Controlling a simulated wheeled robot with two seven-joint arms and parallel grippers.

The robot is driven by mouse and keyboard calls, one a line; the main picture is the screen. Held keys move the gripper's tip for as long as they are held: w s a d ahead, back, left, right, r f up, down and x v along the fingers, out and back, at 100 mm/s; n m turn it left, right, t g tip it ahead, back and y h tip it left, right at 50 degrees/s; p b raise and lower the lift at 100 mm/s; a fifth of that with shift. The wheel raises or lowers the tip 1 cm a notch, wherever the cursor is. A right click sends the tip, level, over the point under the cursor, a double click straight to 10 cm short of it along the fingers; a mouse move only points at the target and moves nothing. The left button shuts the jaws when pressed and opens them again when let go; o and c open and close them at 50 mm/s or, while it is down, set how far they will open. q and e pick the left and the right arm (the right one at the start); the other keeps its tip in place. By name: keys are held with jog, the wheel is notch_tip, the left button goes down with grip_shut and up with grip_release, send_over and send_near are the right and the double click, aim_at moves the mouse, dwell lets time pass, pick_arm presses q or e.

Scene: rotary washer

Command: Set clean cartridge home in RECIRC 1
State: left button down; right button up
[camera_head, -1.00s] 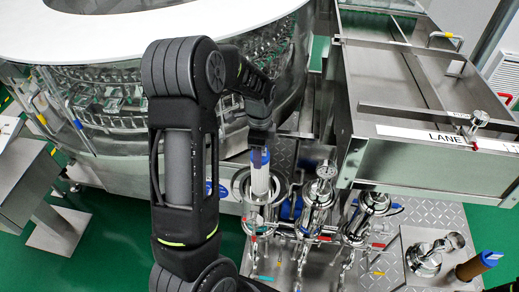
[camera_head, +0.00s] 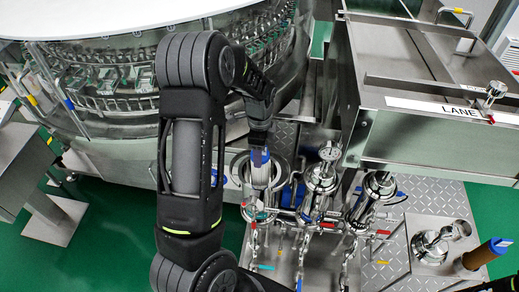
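The clean cartridge (camera_head: 261,178) is white with a blue top. It stands upright in the leftmost, open filter housing (camera_head: 243,171), with its upper part showing above the rim. My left gripper (camera_head: 259,157) is over it from above, with its fingers at the blue top, and appears shut on it. The cartridge's lower end is hidden inside the housing, so I cannot tell whether it is seated. No RECIRC 1 label is readable.
Two closed steel housings (camera_head: 320,180) (camera_head: 378,190) with gauge and valves stand close on the right. A loose lid (camera_head: 430,247) and a brown cartridge with a blue end (camera_head: 482,255) are at the lower right. The rotary washer (camera_head: 110,85) and a steel lane box (camera_head: 430,140) stand behind.

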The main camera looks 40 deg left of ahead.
pick_arm(q)
notch_tip(320, 180, down, 9)
jog(key=b, duration=0.6)
jog(key=shift+r, duration=0.1)
dwell(0.3)
jog(key=shift+c, duration=2.1)
grip_release()
notch_tip(320, 180, up, 8)
jog(key=shift+f+b, duration=0.1)
jog(key=shift+b, duration=0.2)
